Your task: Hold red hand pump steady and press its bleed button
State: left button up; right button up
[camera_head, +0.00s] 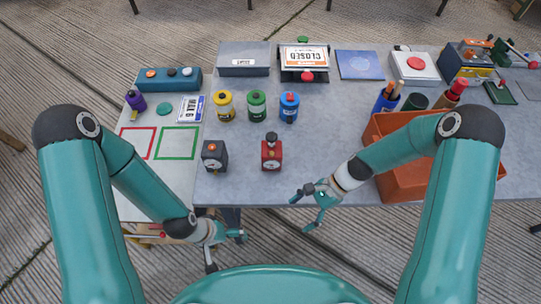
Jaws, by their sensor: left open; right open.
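A separate bleed button is too small to make out. My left gripper (226,250) is open and empty, low in front of the table's front edge, to the left of the pump and apart from it. My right gripper (303,214) is open and empty at the front edge, to the right of and nearer than the pump, not touching it.
A dark grey gauge box (214,156) stands left of the pump. Yellow (226,106), green (257,106) and blue (289,107) canisters stand behind it. An orange bin (405,182) sits at right, partly behind my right arm. The tabletop around the pump is clear.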

aim_at(275, 157)
jog(key=w+r+m+y+b, duration=0.1)
jog(key=w+r, duration=0.1)
jog(key=w, duration=0.2)
jog(key=w+r+m+t+y, duration=0.1)
jog(key=w+r+y, duration=0.1)
jog(key=w, duration=0.3)
jog(key=w+r+m+t+y+b, duration=0.1)
jog(key=w, duration=0.4)
jog(key=shift+w+a+r+m+b, duration=0.15)
jog(key=shift+a+r+m+b, duration=0.1)
jog(key=shift+r+m+b, duration=0.15)
jog(key=shift+t+y, duration=0.3)
jog(key=shift+t, duration=0.5)
jog(key=w, duration=0.1)
jog(key=w+d+b, duration=0.1)
jog(key=w, duration=0.2)
jog(key=shift+w+d+f+b, duration=0.1)
jog(key=shift+d+f+b, duration=0.15)
jog(key=shift+d+b, duration=0.1)
jog(key=shift+f, duration=0.15)
jog(key=b+x, duration=0.2)
jog(key=x, duration=0.6)
jog(key=shift+d+f+b, duration=0.1)
jog(key=shift+b, duration=0.25)
pick_arm(q)
notch_tip(275, 157, down, 9)
jog(key=shift+r+b, duration=0.2)
jog(key=shift+b, duration=0.25)
pick_arm(e)
jog(key=shift+x, duration=0.95)
